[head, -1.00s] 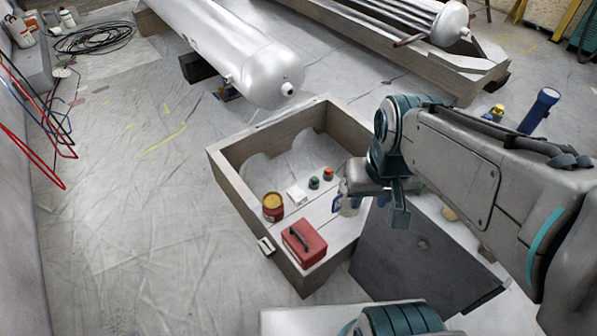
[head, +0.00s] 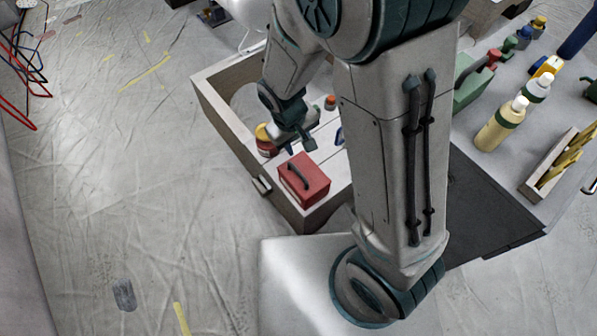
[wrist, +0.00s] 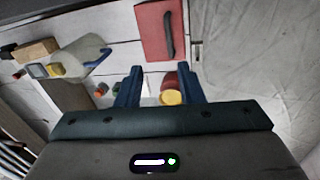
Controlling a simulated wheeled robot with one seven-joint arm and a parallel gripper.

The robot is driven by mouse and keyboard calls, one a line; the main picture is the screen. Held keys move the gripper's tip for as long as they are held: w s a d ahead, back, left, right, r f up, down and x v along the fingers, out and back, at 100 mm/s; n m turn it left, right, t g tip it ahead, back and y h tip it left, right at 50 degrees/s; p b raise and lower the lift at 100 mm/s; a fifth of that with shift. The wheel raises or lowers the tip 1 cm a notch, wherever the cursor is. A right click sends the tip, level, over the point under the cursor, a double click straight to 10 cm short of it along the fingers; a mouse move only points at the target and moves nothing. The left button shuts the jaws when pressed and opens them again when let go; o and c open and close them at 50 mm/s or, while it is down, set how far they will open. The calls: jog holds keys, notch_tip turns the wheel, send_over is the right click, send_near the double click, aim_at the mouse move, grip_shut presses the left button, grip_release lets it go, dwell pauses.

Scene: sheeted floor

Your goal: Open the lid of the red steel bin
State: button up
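The lid looks shut. My gripper (head: 297,143) is open and empty, just right of the can in the head view; its two blue fingers (wrist: 158,84) are spread in the wrist view. I cannot tell the gap to the can. My wrist partly covers the can in the head view.
A red box with a dark handle (head: 304,180) sits in front of the can; it also shows in the wrist view (wrist: 153,32). Bottles (head: 500,125) stand on a surface to the right.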

send_near(300, 174)
jog(key=shift+n, duration=0.4)
jog(key=f+b, duration=0.1)
jog(key=f, duration=0.1)
jog(key=f+b, duration=0.2)
jog(key=f, duration=0.1)
jog(key=d+f+b, duration=0.1)
jog(key=f+b, duration=0.1)
jog(key=shift+w+f, duration=0.35)
jog(key=shift+f, duration=0.05)
grip_shut()
